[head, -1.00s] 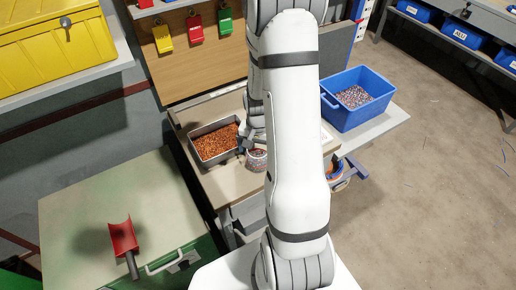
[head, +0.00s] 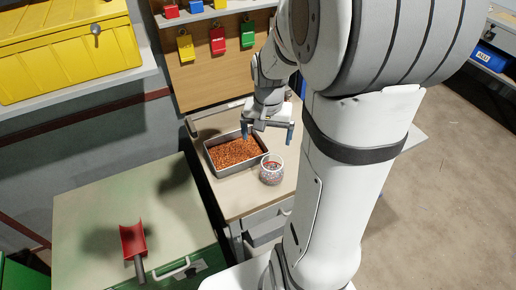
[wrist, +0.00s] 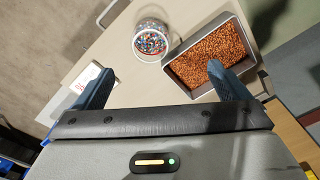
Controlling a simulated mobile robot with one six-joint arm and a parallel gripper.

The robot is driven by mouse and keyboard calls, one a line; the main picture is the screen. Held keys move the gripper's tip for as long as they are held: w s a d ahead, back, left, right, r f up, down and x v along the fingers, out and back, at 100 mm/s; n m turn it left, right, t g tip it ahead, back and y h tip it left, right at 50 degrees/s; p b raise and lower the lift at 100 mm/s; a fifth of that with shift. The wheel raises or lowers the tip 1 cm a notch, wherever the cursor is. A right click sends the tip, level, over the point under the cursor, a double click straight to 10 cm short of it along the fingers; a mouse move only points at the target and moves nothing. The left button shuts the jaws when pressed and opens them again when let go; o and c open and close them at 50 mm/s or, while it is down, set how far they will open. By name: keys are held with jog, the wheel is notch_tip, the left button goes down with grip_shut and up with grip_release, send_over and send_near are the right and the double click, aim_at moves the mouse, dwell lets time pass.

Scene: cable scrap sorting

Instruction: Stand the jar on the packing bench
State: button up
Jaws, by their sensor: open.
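The glass jar (head: 271,170) holds small multicoloured bits and stands upright on the wooden bench top (head: 238,199), right of a metal tray. It also shows in the wrist view (wrist: 151,40), seen from above, beyond my fingertips and between their lines. My gripper (head: 267,137) is open and empty, above the bench and the tray's far right side. Its two blue fingers are spread wide in the wrist view (wrist: 160,82), and neither touches the jar. I cannot tell from these views which bench is the packing bench.
A metal tray of copper granules (head: 212,168) sits beside the jar. A green-sided cabinet (head: 85,215) with a red scoop (head: 133,244) on top stands left. Padlocks hang on the board behind. A yellow box (head: 62,48) is at upper left. My arm hides the right side.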

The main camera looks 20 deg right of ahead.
jog(key=s+a+r+n+t, duration=0.2)
jog(key=s+a+r+n, duration=0.4)
jog(key=s, duration=0.5)
jog(key=a+r, duration=0.2)
jog(key=a, duration=0.1)
jog(key=shift+r+n, duration=0.2)
jog(key=shift+n, duration=0.1)
